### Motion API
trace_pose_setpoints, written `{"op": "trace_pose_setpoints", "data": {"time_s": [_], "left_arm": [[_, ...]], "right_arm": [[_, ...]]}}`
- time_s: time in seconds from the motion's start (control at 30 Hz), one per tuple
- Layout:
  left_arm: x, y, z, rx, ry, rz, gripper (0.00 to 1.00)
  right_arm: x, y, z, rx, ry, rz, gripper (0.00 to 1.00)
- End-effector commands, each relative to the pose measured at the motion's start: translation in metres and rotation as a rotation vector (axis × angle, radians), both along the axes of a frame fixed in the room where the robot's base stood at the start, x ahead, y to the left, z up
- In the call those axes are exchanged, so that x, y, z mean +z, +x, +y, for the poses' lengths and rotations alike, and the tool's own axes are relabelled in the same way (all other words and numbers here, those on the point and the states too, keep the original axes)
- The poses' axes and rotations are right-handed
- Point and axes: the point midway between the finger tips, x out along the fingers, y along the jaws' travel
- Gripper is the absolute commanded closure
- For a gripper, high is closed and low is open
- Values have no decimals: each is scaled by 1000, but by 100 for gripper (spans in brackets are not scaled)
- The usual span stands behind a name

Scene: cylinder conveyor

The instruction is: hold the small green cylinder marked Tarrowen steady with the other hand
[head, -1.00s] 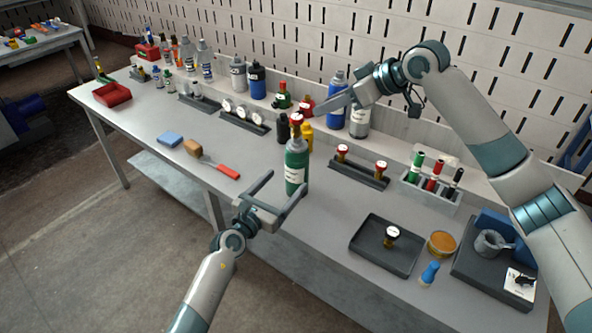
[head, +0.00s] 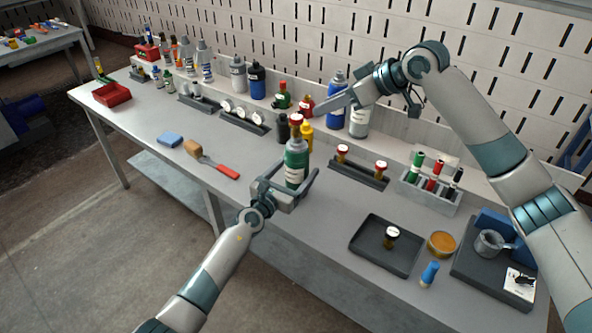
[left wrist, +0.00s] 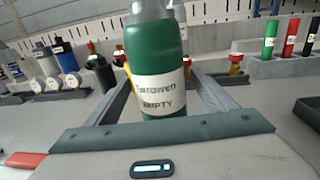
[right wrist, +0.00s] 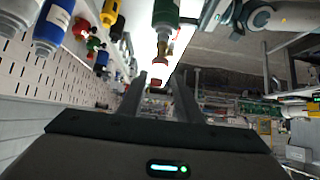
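The small green cylinder (head: 296,168) stands upright on the bench, with a grey shoulder and a red-and-brass fitting (head: 296,122) on top. In the left wrist view its white label on the green body (left wrist: 158,65) reads roughly "Tarrowen" and "EMPTY". My left gripper (head: 290,182) is open, with a finger on each side of the lower body; gaps show beside the cylinder in the left wrist view. My right gripper (head: 302,114) is at the height of the fitting. In the right wrist view its fingers (right wrist: 158,82) are partly open, with the fitting near the tips; contact is unclear.
Black and yellow cylinders stand close behind the green one. A rack with two red-topped fittings (head: 358,170) is to the right. A dark tray (head: 372,258) holding one fitting lies at the front right. A brush (head: 222,168) lies to the left.

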Motion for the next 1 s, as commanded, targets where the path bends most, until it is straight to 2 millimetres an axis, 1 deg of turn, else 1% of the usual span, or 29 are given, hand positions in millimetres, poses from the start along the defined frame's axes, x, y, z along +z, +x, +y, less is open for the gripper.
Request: {"op": "trace_pose_setpoints", "data": {"time_s": [0.03,0.07,0.1,0.17,0.2,0.23,0.27,0.3,0.37,0.4,0.47,0.5,0.67,0.77,0.87,1.0], "left_arm": [[0,0,0,0,0,0,34],[0,0,0,0,0,0,42],[0,0,0,0,0,0,51],[0,0,0,0,0,0,66],[0,0,0,0,0,0,75],[0,0,0,0,0,0,82],[0,0,0,0,0,0,87],[0,0,0,0,0,0,54],[0,0,0,0,0,0,69],[0,0,0,0,0,0,71],[0,0,0,0,0,0,71],[0,0,0,0,0,0,71],[0,0,0,0,0,0,71],[0,0,0,0,0,0,71],[0,0,0,0,0,0,71],[0,0,0,0,0,0,71]], "right_arm": [[0,0,0,0,0,0,69],[0,0,0,0,0,0,69],[0,0,0,0,0,0,69],[0,0,0,0,0,0,69],[0,0,0,0,0,0,69],[0,0,0,0,0,0,69],[0,0,0,0,0,0,69],[0,0,0,0,0,0,69],[0,0,0,0,0,0,69],[0,0,0,0,0,0,66],[0,0,0,-1,0,1,52],[0,0,1,-2,-2,3,50],[-2,0,8,-29,-19,28,50],[-3,1,17,-72,-43,65,50],[-4,2,29,-144,-77,113,50],[-1,2,45,-293,-128,184,50]]}}
